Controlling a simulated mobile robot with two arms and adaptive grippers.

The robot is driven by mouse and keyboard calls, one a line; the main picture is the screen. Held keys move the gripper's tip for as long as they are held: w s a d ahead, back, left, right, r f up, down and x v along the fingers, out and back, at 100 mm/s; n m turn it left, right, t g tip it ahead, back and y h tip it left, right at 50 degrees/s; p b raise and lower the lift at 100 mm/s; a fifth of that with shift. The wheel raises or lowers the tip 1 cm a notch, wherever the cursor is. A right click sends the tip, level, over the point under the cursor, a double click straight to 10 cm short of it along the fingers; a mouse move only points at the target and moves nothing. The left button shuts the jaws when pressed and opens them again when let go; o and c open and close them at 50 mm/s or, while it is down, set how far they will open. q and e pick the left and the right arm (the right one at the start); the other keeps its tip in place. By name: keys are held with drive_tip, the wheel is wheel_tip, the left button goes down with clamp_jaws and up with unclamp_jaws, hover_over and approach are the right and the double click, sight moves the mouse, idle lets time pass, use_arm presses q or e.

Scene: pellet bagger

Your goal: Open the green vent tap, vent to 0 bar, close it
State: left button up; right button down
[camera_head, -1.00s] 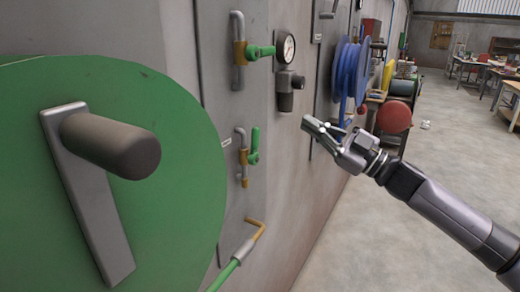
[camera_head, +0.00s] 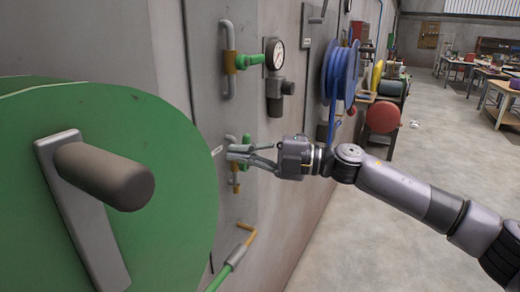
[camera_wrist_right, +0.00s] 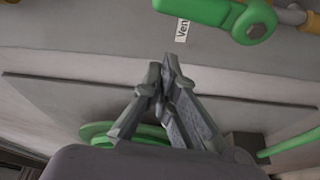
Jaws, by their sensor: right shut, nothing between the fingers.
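The green vent tap (camera_head: 247,140) is on the wall's lower brass-and-grey pipe, mostly hidden behind my right gripper (camera_head: 234,153). In the right wrist view its green handle (camera_wrist_right: 205,10) is at the top edge, beside a white label (camera_wrist_right: 182,30) reading "Ven". My right gripper also shows there (camera_wrist_right: 165,72), its fingers shut and empty, apart from the handle in the picture. Whether it touches the tap is unclear from the head view. The pressure gauge (camera_head: 275,54) is higher on the wall; its needle is too small to read. My left gripper is out of view.
Another green tap (camera_head: 247,61) is on the upper pipe beside the gauge. A large green reel (camera_head: 150,150) with a crank handle (camera_head: 105,175) fills the left. A blue hose reel (camera_head: 342,75) hangs farther along the wall.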

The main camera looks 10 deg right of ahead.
drive_tip(key=shift+w+d+f, duration=0.25)
drive_tip(key=shift+w+d, duration=0.9)
drive_tip(key=shift+w, duration=0.1)
